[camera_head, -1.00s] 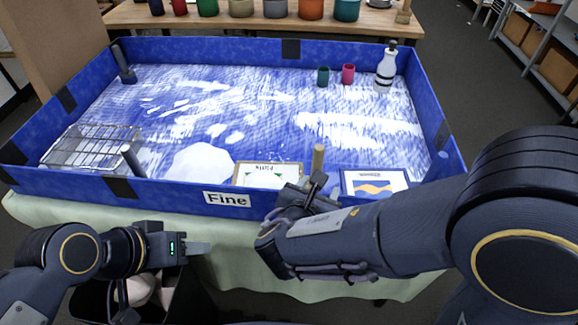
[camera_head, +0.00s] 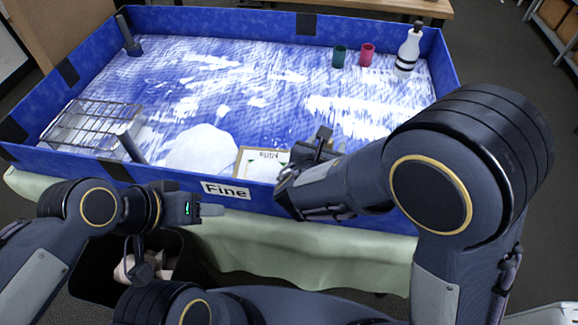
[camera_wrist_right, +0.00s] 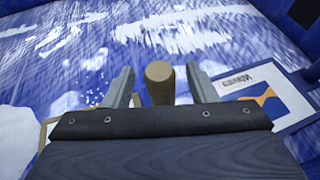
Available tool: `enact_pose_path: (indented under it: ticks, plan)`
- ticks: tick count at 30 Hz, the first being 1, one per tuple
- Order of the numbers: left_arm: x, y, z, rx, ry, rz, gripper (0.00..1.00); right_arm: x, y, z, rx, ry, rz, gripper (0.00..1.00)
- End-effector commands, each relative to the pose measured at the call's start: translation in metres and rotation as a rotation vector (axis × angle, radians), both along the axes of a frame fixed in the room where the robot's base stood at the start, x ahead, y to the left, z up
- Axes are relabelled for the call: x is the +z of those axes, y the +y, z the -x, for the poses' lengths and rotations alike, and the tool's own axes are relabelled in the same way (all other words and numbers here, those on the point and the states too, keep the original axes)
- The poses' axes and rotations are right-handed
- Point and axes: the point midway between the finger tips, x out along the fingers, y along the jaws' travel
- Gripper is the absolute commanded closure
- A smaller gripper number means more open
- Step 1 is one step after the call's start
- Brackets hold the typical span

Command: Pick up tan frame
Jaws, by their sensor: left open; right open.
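The tan frame (camera_head: 238,163), holding a white card with dark lettering, lies at the tray's front wall, partly hidden by my right arm. What looks like its tan edge shows at the lower left of the right wrist view (camera_wrist_right: 46,128). My right gripper (camera_wrist_right: 155,88) is open, just right of the frame. A round tan wooden post (camera_wrist_right: 159,80) stands between its fingers, with no clear grip on it; the head view hides this post. My left gripper (camera_head: 212,210) is open and empty outside the tray's front wall.
A blue-walled tray (camera_head: 300,24) surrounds the scene. A framed card with an orange and blue picture (camera_wrist_right: 262,97) lies right of the post. A white patch (camera_head: 203,148) and wire rack (camera_head: 95,127) are at left. Cups (camera_head: 367,54) and a bottle (camera_head: 408,50) stand at back right.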

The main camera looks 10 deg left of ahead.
Motion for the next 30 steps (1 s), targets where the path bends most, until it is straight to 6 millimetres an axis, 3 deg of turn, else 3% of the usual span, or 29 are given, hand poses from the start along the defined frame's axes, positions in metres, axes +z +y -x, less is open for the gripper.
enact_pose_path:
  ticks: [9,21,30]
  plan:
    - [-0.0001,0.0000,0.0000,0.000,0.000,0.000,0.54,-0.0023,-0.0009,-0.0054,0.001,0.000,0.000,0.49]
    - [-0.0001,0.0000,0.0000,0.000,0.000,0.000,0.54,-0.0021,-0.0009,-0.0050,0.001,0.000,0.000,1.00]
    - [0.0001,0.0001,0.0000,0.000,0.000,0.000,0.54,-0.0013,-0.0007,-0.0052,0.001,-0.001,-0.001,1.00]
